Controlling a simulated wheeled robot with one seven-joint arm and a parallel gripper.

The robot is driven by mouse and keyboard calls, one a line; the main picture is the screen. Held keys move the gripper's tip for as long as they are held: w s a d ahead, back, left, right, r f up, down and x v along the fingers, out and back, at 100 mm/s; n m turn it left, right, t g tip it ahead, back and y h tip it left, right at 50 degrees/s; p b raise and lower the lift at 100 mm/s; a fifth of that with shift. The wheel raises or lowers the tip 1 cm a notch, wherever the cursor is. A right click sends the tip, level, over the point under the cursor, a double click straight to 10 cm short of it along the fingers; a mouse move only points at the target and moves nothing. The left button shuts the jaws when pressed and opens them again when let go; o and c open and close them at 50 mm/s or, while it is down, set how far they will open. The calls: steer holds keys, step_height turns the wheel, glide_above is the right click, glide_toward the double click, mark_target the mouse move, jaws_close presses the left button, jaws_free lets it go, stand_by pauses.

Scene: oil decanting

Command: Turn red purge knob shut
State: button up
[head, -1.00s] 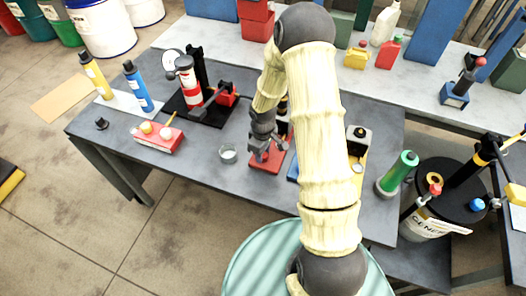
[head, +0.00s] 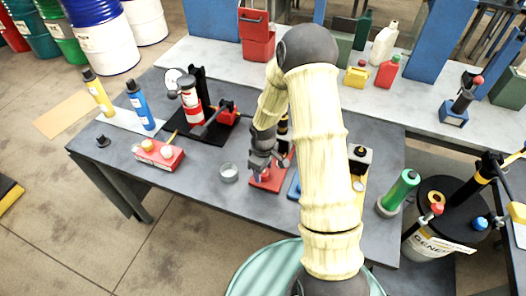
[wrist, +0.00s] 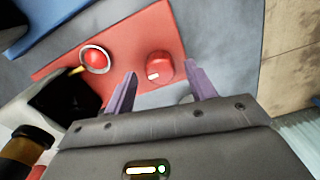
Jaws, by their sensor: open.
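The red purge knob (wrist: 159,66) shows in the wrist view as a round red knob with a white mark. It sits on a red base plate (wrist: 120,45), which also shows in the head view (head: 266,186). My gripper (wrist: 163,72) is open, with one purple-grey finger on each side of the knob in the picture. I see a gap on both sides, and I cannot tell how high the fingertips are above the plate.
A second red button with a pale ring (wrist: 94,59) and a dark block (wrist: 65,100) stand close to my left finger. In the head view a glass dish (head: 228,172) and a red box (head: 160,155) lie to the left. A green cylinder (head: 401,190) stands at the right.

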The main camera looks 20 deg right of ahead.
step_height(320, 180, up, 17)
steer(key=b, duration=0.1)
steer(key=shift+f, duration=0.15)
stand_by(0.5)
steer(key=s+r+m+t, duration=0.2)
steer(key=s+m, duration=0.6)
steer(key=s, duration=0.6)
steer(key=shift+s+m+t, duration=0.25)
steer(key=shift+m+t, duration=0.05)
steer(key=shift+m, duration=0.1)
